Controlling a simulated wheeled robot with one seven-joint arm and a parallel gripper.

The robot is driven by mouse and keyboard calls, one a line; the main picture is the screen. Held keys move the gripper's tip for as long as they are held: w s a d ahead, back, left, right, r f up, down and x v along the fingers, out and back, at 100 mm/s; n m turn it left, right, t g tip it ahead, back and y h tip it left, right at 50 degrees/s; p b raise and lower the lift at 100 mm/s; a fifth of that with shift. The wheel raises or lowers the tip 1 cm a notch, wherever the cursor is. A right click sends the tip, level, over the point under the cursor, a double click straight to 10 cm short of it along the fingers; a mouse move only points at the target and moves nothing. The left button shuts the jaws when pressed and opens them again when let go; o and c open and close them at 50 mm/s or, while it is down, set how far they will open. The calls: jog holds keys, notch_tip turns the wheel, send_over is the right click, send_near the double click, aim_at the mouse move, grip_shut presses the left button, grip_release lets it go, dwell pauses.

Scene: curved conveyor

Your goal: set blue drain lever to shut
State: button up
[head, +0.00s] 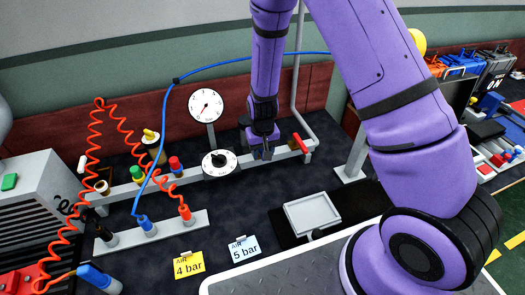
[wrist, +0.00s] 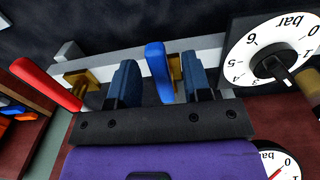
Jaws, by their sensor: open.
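The blue drain lever (wrist: 156,72) shows in the wrist view, on a brass valve on the grey pipe rail (wrist: 215,42). It lies between the two dark fingers of my gripper (wrist: 160,80), closer to the right one, and the gripper is open. I cannot tell whether a finger touches it. In the head view my gripper (head: 263,152) is low over the rail, between the white dial and the red lever, and it hides the blue lever.
A red lever (wrist: 45,83) is left of my gripper in the wrist view. The white bar dial (wrist: 262,48) is close on its right. In the head view, a round gauge (head: 206,105), a blue hose (head: 166,108) and a grey tray (head: 312,213) stand around it.

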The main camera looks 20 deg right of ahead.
notch_tip(320, 180, up, 11)
dwell(0.5)
jog(key=shift+f, duration=0.1)
jog(key=s+d+r+t+y, duration=0.1)
jog(key=s+d+r, duration=0.25)
jog(key=r, duration=0.75)
jog(key=s+d+r+t, duration=0.2)
jog(key=s+r, duration=0.3)
jog(key=r, duration=0.6)
jog(key=s+d+r+t, duration=0.1)
jog(key=s+r, duration=0.3)
jog(key=s, duration=0.4)
jog(key=s+d+r+t+h, duration=0.1)
jog(key=s+d+r, duration=0.2)
jog(key=s, duration=0.6)
notch_tip(320, 180, up, 3)
jog(key=shift+s+d+f, duration=0.2)
jog(key=shift+s+d, duration=0.1)
jog(key=shift+d, duration=0.05)
